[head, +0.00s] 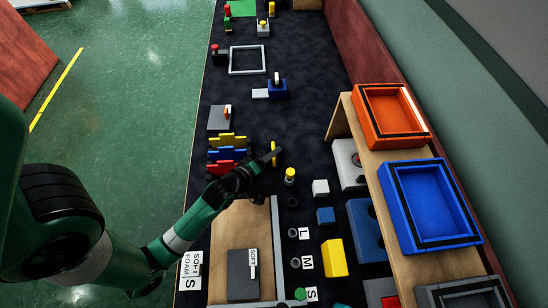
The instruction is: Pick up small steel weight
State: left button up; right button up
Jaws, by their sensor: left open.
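My left gripper (270,157) is open above the dark mat, near a thin upright yellow piece (274,153). I cannot tell whether it touches that piece. Small dark round pieces lie beside the L card (305,233) and the M card (307,262): one by L (292,232) and one by M (295,263). A green round piece (300,294) is by the S card (312,295). I cannot tell which piece, if any, is the small steel weight. My right gripper is not in view.
Right of the gripper stand a yellow-topped post (290,175), a white cube (320,188), a blue cube (325,215) and a yellow block (334,258). A wooden shelf (400,265) holds orange (371,142) and blue (392,208) trays. Coloured stepped blocks (226,155) stand left.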

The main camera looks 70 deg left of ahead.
pick_arm(q)
jog(key=shift+w+a+f, duration=0.15)
jog(key=shift+w, duration=0.1)
grip_shut()
dwell(1.3)
